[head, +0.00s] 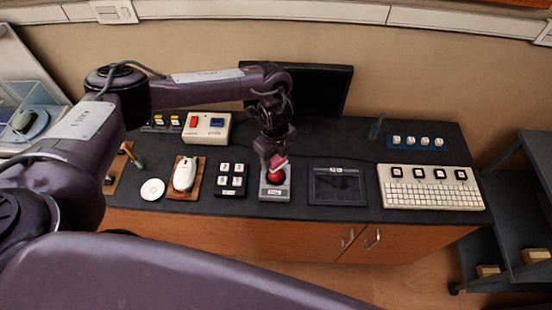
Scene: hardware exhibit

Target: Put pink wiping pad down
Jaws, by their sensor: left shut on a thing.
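My left gripper (270,155) comes down over the middle of the dark desk, at the end of my purple arm. It is shut on the pink wiping pad (279,161), a small pink piece showing at the fingertips. The pad is just above a grey box with a red ball-shaped top (276,177); I cannot tell whether the pad touches it. The fingers partly hide the pad. My right gripper does not show.
Left of the grey box (274,193) are a black key block (232,179), a white mouse (185,174) and a white disc (152,189). To the right are a dark tablet (337,187) and a white keyboard (433,194). A monitor (316,90) stands behind.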

